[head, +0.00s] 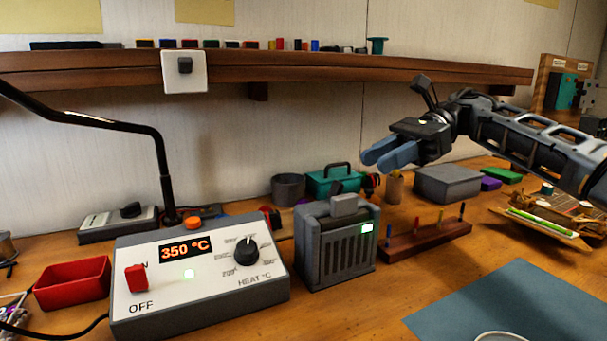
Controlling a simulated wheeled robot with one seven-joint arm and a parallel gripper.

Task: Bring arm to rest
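My gripper (376,161) is at the right of the head view, at the end of my dark grey arm, which reaches in from the right edge. Its two blue-grey fingers point left and slightly down, side by side. I see nothing held between them. I cannot tell whether there is a gap between the fingertips. The gripper is in the air above the bench, in front of the wall and below the shelf, and appears clear of the objects around it.
The wooden bench holds a soldering station (200,275) reading 350 °C, a grey vented box (335,245), a red tray (72,284), a teal toolbox (330,182), a grey box (447,184) and a pegged wooden rack (428,240). A blue mat (510,305) lies front right. A shelf (300,68) runs above.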

